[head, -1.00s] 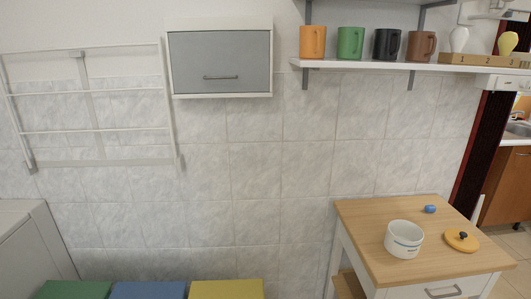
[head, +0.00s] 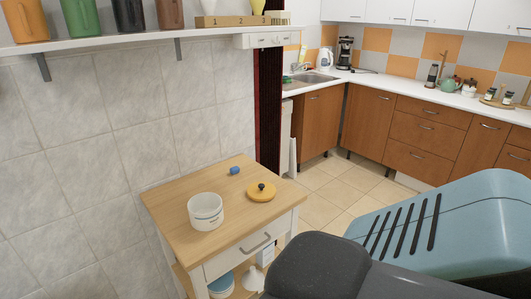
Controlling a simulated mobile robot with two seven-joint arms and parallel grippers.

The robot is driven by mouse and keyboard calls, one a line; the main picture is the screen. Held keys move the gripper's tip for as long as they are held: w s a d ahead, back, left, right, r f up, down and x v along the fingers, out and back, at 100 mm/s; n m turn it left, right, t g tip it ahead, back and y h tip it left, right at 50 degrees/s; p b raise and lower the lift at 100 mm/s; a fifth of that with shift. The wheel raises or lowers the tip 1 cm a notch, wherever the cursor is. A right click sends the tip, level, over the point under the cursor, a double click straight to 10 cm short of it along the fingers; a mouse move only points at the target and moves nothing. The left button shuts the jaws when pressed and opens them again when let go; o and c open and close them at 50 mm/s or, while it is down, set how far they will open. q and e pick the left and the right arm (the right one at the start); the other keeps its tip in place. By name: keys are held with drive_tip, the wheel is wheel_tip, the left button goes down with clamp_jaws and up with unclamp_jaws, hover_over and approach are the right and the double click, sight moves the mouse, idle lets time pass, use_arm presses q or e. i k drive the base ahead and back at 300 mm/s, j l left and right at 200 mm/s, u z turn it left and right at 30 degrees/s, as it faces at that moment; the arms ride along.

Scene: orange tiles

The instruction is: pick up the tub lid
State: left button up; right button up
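The tub lid (head: 261,193) is a round yellow disc with a dark knob. It lies flat on the wooden top of a small white cart (head: 172,199). A white tub (head: 206,212) with dark markings stands open to the left of the lid, apart from it. Neither of my grippers shows in the head view. A large dark and teal part, likely of my own arm, fills the lower right.
A small blue object (head: 235,170) lies behind the lid on the cart top. A shelf (head: 140,45) with mugs hangs on the tiled wall above. Kitchen cabinets (head: 370,115) stand at the back right, with open tiled floor before them.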

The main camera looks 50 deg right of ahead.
sight(261, 191)
drive_tip(key=k+l, duration=0.1)
drive_tip(key=l, duration=1.1)
drive_tip(key=k+l, duration=0.15)
drive_tip(key=l, duration=0.45)
